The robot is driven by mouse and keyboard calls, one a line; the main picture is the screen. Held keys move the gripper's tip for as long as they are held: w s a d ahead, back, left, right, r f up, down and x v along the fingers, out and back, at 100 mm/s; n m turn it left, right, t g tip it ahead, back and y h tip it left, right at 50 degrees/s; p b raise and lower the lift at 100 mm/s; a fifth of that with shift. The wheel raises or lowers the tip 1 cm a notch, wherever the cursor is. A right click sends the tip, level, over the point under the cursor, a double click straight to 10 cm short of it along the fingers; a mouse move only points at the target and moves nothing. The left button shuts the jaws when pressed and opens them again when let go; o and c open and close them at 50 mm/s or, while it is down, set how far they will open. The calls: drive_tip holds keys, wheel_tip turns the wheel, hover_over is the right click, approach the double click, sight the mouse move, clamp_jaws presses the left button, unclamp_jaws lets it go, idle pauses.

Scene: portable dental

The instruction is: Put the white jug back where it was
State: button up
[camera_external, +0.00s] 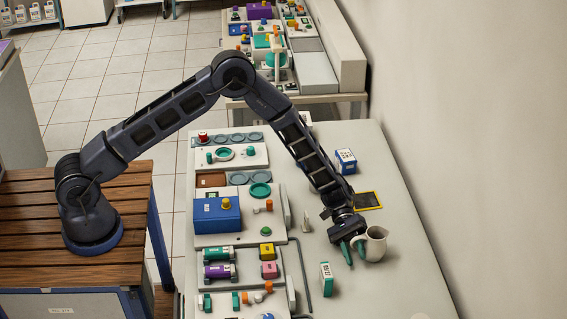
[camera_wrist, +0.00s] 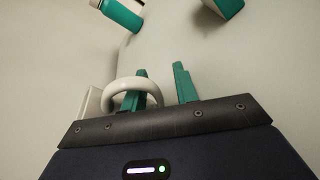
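The white jug (camera_external: 376,243) stands on the pale table, to the right of my gripper (camera_external: 354,250) in the external view. In the wrist view its ring-shaped handle (camera_wrist: 112,88) is at my left finger, with only a bit of the pale body at the left. My gripper (camera_wrist: 161,83) has its two teal fingers apart. The left finger appears to pass through the handle loop, and one side of the loop lies between the fingers. A gap shows between the handle and the right finger. Whether the left finger touches the handle I cannot tell.
A black pad with a yellow edge (camera_external: 367,200) lies behind the jug. A blue and white box (camera_external: 346,161) stands farther back. A teal and white box (camera_external: 326,278) stands front left. Panels with several parts fill the table's left side. The right side is clear up to the wall.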

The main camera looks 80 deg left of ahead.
drive_tip(key=shift+a+r, duration=0.15)
drive_tip(key=shift+r, duration=0.05)
drive_tip(key=v, duration=1)
drive_tip(key=shift+a, duration=0.35)
drive_tip(key=shift+s+a+r, duration=0.1)
drive_tip(key=shift+a+r, duration=0.15)
drive_tip(key=shift+a, duration=0.2)
drive_tip(key=s+d+r+m+g+y, duration=0.25)
drive_tip(key=s+r+m+y, duration=0.5)
drive_tip(key=s+r, duration=1.65)
drive_tip(key=s+a+r+m+t+y, duration=0.1)
drive_tip(key=s+a+r+y, duration=0.1)
drive_tip(key=s, duration=0.7)
drive_tip(key=s+a+r+m+t+y, duration=0.1)
drive_tip(key=s+r, duration=0.4)
drive_tip(key=s, duration=0.5)
drive_tip(key=s+a+r+m+t+y, duration=0.2)
drive_tip(key=s+a+r+t+y, duration=0.1)
drive_tip(key=s, duration=0.7)
drive_tip(key=shift+a+r+y, duration=0.35)
drive_tip(key=shift+a+y, duration=0.05)
drive_tip(key=shift+y, duration=0.25)
